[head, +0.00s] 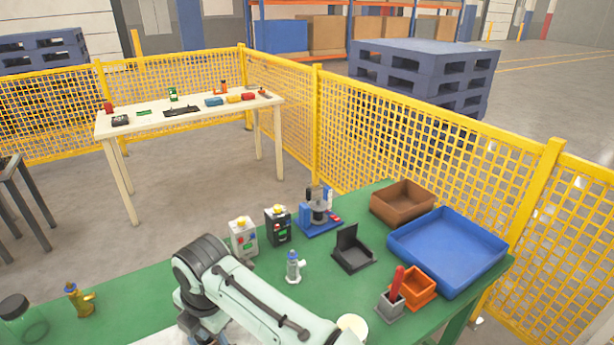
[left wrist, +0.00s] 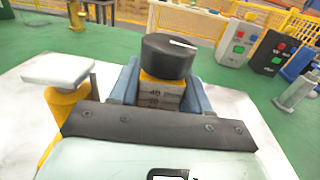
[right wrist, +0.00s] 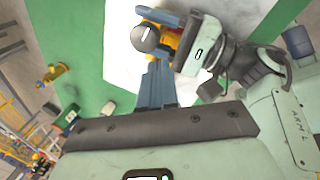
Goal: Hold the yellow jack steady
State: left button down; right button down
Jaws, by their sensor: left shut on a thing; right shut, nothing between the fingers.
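The yellow jack (left wrist: 160,84) stands over a white sheet in the left wrist view, with a black knob (left wrist: 168,55) carrying a white line and a numbered scale below it. My left gripper (left wrist: 162,92) is shut on it, one blue-grey finger on each side. In the right wrist view the jack's yellow body (right wrist: 173,38) shows partly behind the knob and left gripper. My right gripper (right wrist: 155,72) is shut and empty, its fingertips close to the knob; I cannot tell if they touch. My arm hides the jack in the head view.
A yellow column with a white plate (left wrist: 60,72) stands left of the jack. On the green bench (head: 110,325) are a yellow fitting (head: 78,300), a glass jar (head: 22,322), two button boxes, a blue tray (head: 400,245) and an orange bin (head: 430,298).

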aim_at(208, 341)
jog(key=w+d+f, duration=0.1)
jog(key=w+f, duration=0.2)
jog(key=f, duration=0.3)
dwell(0.8)
jog(key=shift+a, duration=0.1)
dwell(0.7)
jog(key=shift+s+a, duration=0.15)
jog(key=shift+s, duration=0.2)
jog(key=shift+s+a, duration=0.1)
jog(key=shift+s, duration=0.2)
jog(key=shift+s+a, duration=0.2)
jog(key=shift+s, duration=0.1)
jog(key=shift+s+a, duration=0.2)
jog(key=shift+s+a, duration=0.1)
dwell(0.4)
